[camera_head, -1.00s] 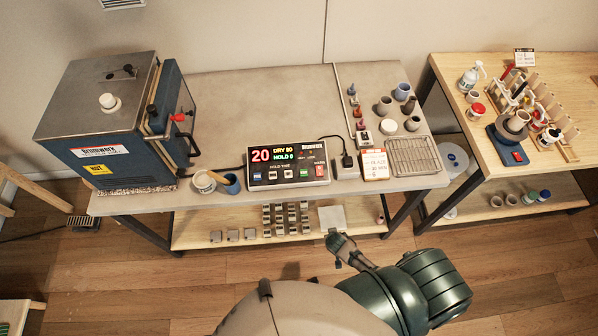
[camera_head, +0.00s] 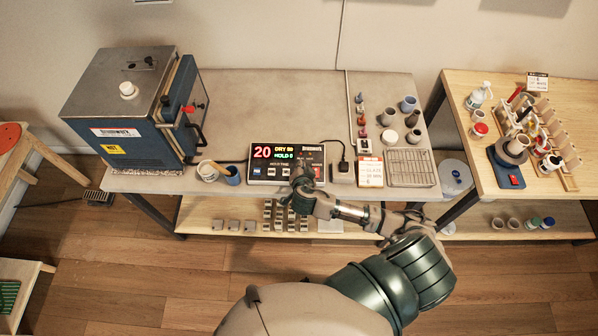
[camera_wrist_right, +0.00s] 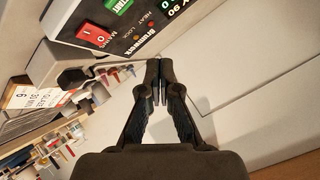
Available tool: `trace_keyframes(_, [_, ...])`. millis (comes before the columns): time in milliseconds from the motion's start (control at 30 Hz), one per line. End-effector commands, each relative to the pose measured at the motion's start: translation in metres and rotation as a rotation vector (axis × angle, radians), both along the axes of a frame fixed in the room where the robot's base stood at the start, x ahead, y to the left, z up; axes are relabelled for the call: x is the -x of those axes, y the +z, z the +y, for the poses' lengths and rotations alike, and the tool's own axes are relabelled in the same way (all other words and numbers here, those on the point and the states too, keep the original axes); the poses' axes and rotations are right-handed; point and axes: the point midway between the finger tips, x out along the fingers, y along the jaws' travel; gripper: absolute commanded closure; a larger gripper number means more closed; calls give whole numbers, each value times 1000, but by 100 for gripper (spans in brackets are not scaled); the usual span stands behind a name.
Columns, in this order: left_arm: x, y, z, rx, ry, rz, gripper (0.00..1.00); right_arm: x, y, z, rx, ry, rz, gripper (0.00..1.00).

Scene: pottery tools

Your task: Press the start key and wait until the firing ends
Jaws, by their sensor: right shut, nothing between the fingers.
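The kiln controller (camera_head: 272,160) is a pale box with a black panel on the table's front edge. Its display reads 20 in red, with DRY and HOLD lines beside it. The right wrist view shows its green START key (camera_wrist_right: 118,5), cut off by the top edge, and the red mains switch (camera_wrist_right: 95,37). My right gripper (camera_head: 301,174) is over the controller's front right part, hiding some of its lower keys. Its fingertips (camera_wrist_right: 160,69) are together and empty; contact with the panel cannot be told. The blue kiln (camera_head: 130,145) stands left, its door looking closed. My left gripper is out of view.

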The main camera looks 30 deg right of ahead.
Motion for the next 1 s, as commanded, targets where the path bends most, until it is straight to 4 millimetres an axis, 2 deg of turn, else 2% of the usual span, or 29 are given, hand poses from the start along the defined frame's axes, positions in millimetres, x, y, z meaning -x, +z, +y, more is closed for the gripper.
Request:
trace_keyframes(33, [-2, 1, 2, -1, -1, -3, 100, -2, 7, -2, -10, -14, -24, 100])
trace_keyframes(133, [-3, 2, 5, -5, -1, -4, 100, -3, 13, -5, -31, -34, -51, 100])
trace_keyframes(567, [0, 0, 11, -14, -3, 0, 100, -5, 8, -10, -38, -37, -54, 100])
trace_keyframes(767, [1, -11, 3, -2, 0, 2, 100, -9, -13, -12, -35, -37, -53, 100])
trace_keyframes(1000, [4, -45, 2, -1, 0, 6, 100, -16, -49, -14, -33, -36, -54, 100])
